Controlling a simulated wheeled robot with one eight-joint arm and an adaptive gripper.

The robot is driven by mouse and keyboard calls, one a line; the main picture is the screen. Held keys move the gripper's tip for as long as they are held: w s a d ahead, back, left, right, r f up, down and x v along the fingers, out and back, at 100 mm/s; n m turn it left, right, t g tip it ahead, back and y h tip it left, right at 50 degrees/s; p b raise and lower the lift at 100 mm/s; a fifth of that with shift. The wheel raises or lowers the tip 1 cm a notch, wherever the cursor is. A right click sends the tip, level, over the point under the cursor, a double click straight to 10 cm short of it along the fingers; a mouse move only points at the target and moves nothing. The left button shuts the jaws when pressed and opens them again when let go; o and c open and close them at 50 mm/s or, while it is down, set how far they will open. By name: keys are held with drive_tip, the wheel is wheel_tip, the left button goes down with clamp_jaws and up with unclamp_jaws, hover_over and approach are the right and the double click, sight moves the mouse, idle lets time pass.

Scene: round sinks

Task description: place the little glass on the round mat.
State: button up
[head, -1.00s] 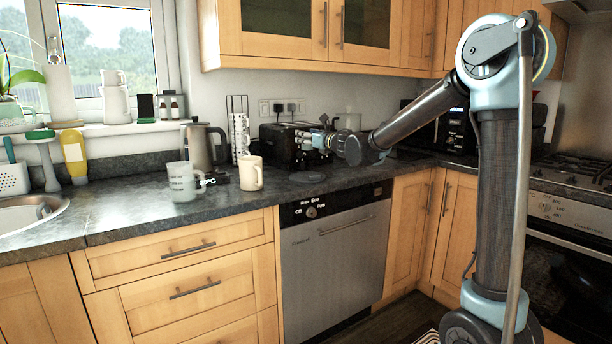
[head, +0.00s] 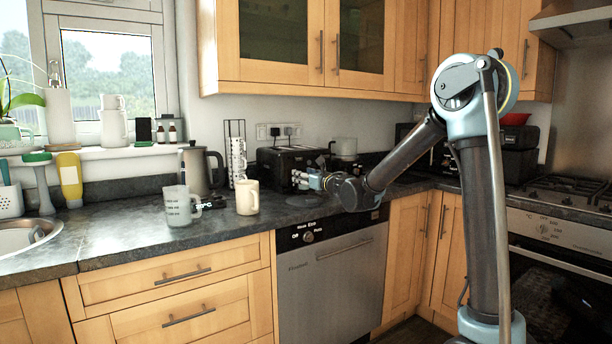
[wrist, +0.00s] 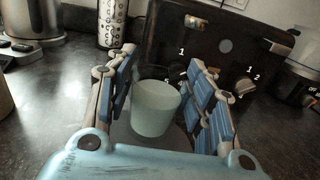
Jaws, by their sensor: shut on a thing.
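My gripper (wrist: 160,100) has its blue-padded fingers on both sides of the little glass (wrist: 156,110), a pale, cloudy tumbler, and is shut on it. The glass looks upright, with its open rim facing up. In the head view my gripper (head: 308,180) is just in front of the black toaster, above the counter. The round mat (head: 304,202) is a dark flat disc on the counter, below and close to the gripper. The glass is too small to make out clearly in the head view. I cannot tell how high its base is over the mat.
The black toaster (head: 284,166) stands directly behind my gripper. Left of it are a cream mug (head: 247,198), a mug rack (head: 238,160), a measuring jug (head: 180,206) and a kettle (head: 200,168). The counter's front edge is close. Bare counter (head: 125,215) lies left of the jug.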

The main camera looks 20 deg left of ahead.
drive_tip(key=shift+f, duration=1.85)
drive_tip(key=shift+f, duration=0.1)
drive_tip(key=o, duration=1.2)
drive_tip(key=shift+o, duration=0.2)
drive_tip(key=v, duration=1.2)
